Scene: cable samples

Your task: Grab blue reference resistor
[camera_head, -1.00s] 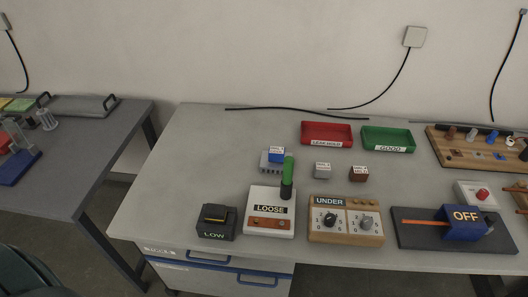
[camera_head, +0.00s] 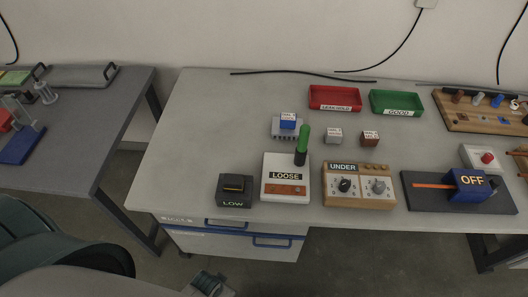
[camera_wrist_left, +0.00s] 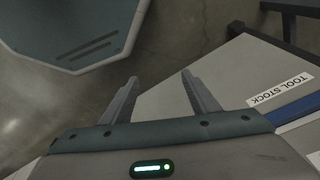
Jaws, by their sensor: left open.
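The blue resistor block (camera_head: 288,121) with a white label on top sits on a grey finned holder (camera_head: 287,132) toward the back left of the middle table. My left gripper (camera_wrist_left: 160,88) shows in the left wrist view, with its two fingers apart and nothing between them. It is over the floor beside the table's drawer unit, well away from the blue block. In the head view, a dark part at the bottom edge may be this gripper, but I cannot tell. My right gripper is not in view.
A grey block (camera_head: 334,136) and a brown block (camera_head: 370,138) stand right of the blue one. A green-handled tool (camera_head: 303,140) stands close in front of it. The LOOSE box (camera_head: 286,191), LOW box (camera_head: 235,191) and UNDER box (camera_head: 357,185) line the front. Red (camera_head: 335,106) and green (camera_head: 397,112) trays are behind.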

